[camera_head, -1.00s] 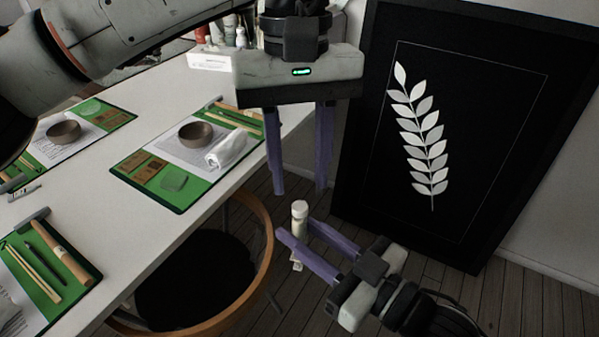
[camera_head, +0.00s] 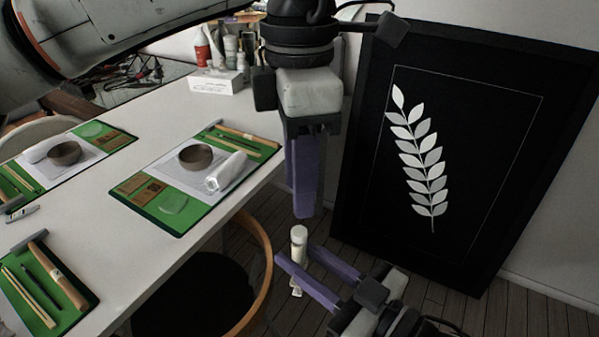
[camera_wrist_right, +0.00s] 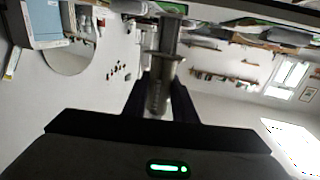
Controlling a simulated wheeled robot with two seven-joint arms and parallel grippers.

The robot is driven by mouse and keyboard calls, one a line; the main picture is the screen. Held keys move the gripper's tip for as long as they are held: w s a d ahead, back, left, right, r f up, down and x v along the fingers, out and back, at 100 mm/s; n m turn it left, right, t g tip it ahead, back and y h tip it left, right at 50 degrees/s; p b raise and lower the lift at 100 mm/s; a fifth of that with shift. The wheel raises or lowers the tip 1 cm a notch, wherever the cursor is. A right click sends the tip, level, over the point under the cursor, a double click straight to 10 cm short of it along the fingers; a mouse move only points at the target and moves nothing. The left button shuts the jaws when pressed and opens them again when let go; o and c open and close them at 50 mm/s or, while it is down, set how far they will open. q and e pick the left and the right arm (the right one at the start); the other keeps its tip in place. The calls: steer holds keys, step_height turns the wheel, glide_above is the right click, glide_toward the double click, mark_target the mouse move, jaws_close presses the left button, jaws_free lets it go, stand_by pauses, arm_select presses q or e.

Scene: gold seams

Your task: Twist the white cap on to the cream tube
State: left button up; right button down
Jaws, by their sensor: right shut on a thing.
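My right gripper (camera_head: 307,273) comes in from the lower right and is shut on the cream tube (camera_head: 299,252), which stands about upright. The white cap (camera_head: 299,232) sits on the tube's top; how tightly cannot be told. My left gripper (camera_head: 304,214) points straight down above the cap, its tips slightly clear of it. Its purple fingers are seen nearly edge-on, one mostly hiding the other, and nothing shows held in them. In the right wrist view, the dark fingers (camera_wrist_right: 158,108) show close up around a dim upright shape.
The white table (camera_head: 120,225) on the left holds green mats (camera_head: 170,222) with bowls, a white rolled cloth (camera_head: 226,172) and tools. A black framed leaf picture (camera_head: 480,170) leans at the right.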

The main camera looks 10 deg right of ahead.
mark_target(299, 231)
arm_select(q)
steer(key=n, duration=0.5)
steer(key=shift+r, duration=0.35)
steer(key=shift+f, duration=4.05)
jaws_close()
steer(key=shift+o, duration=0.5)
jaws_free()
